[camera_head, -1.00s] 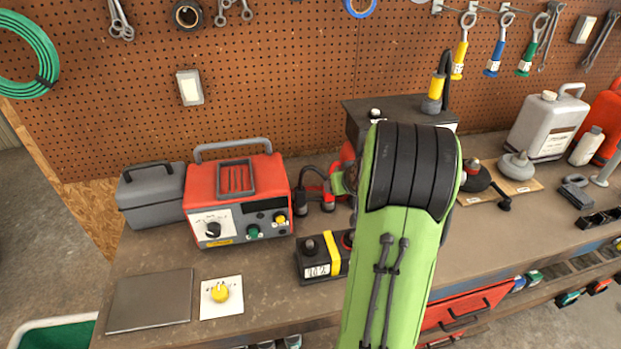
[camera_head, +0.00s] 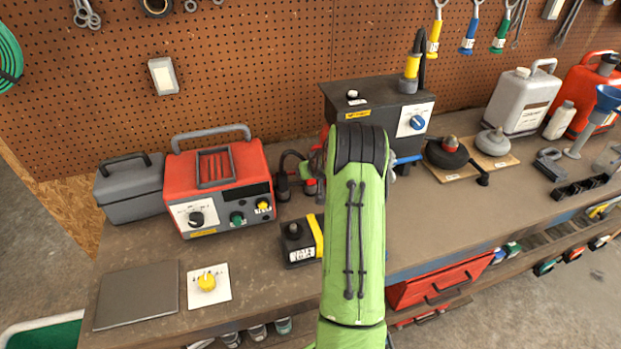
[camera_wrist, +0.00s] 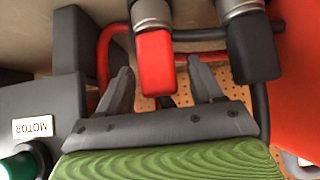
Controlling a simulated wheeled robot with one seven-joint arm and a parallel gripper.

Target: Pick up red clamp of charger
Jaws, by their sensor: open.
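The red clamp (camera_wrist: 155,62) hangs from a grey metal collar in the wrist view, its red end between my gripper's two fingers. My gripper (camera_wrist: 160,72) is open, with a gap on each side of the clamp. The black clamp (camera_wrist: 253,50) is to its right, outside the fingers. In the head view the red charger (camera_head: 220,185) stands on the bench, with the black clamp (camera_head: 282,188) and part of the red clamp (camera_head: 310,186) at its right side. My arm hides my gripper there.
A battery (camera_head: 298,243) with a yellow band sits in front of the clamps, partly behind my arm. A dark box (camera_head: 385,110) with a blue knob stands behind to the right. A dark body with a MOTOR label (camera_wrist: 33,127) is close on the left in the wrist view.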

